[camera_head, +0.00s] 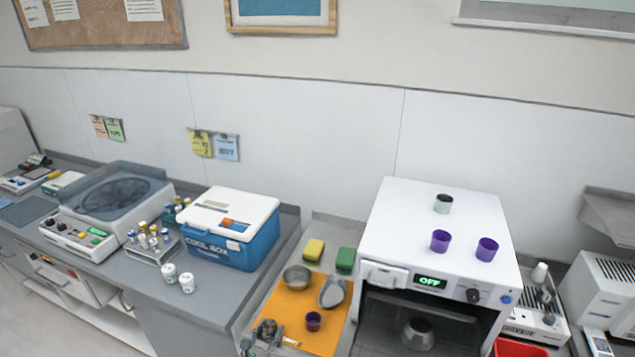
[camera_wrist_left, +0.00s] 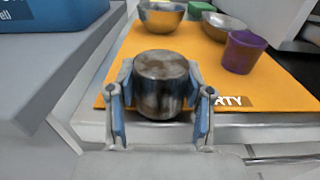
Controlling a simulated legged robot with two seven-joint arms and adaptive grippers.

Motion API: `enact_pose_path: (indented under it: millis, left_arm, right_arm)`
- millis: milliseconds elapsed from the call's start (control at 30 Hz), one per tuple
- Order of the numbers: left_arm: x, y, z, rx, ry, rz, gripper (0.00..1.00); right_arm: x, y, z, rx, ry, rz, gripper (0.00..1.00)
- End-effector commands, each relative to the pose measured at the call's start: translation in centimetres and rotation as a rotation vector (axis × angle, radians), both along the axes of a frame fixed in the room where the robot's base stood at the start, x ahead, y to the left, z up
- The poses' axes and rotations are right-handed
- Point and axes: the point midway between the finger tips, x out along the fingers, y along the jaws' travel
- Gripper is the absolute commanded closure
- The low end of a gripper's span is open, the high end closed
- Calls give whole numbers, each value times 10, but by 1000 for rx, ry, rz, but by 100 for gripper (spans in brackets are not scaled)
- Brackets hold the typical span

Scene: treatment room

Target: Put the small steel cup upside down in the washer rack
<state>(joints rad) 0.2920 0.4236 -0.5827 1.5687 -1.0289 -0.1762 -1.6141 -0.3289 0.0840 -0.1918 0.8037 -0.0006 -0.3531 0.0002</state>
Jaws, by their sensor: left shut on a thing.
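My left gripper (camera_head: 264,333) is shut on a small steel cup (camera_wrist_left: 161,88), with one blue-padded finger on each side. The cup is stained brown and stands roughly upright in the wrist view; I cannot tell whether its mouth is up or down. The gripper is at the front left corner of the orange mat (camera_head: 289,310). The white washer (camera_head: 450,240) stands to the right, its display reading OFF. Its dark front opening shows a steel vessel (camera_head: 417,334) inside; the rack is hard to make out. My right gripper is not in view.
On the mat are a steel bowl (camera_head: 297,278), a kidney dish (camera_head: 332,291) and a purple cup (camera_head: 313,321). Yellow (camera_head: 314,249) and green (camera_head: 345,259) sponges lie behind. Two purple cups and a dark cup (camera_head: 443,204) stand on the washer. A cool box (camera_head: 229,241) stands left.

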Motion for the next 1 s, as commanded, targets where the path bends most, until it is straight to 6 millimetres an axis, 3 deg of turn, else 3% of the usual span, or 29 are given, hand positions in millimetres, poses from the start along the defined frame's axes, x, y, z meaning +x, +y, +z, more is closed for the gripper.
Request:
enact_pose_path:
  millis: [67, 100, 200, 567, 667, 1000]
  left_arm:
    - [0, 0, -1, 0, -1, 0, 72]
    - [0, 0, 0, 0, -1, 0, 39]
    - [0, 0, 0, 0, -1, 0, 20]
    - [-4, 2, -1, 0, 1, 0, 20]
    - [-16, 7, -2, 2, 2, 1, 20]
    - [-85, 31, -3, -1, 5, 0, 20]
  right_arm:
    - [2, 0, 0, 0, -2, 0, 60]
    - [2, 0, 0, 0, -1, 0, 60]
    - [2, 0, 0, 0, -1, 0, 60]
    - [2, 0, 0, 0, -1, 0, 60]
    - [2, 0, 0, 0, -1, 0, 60]
    - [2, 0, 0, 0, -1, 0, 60]
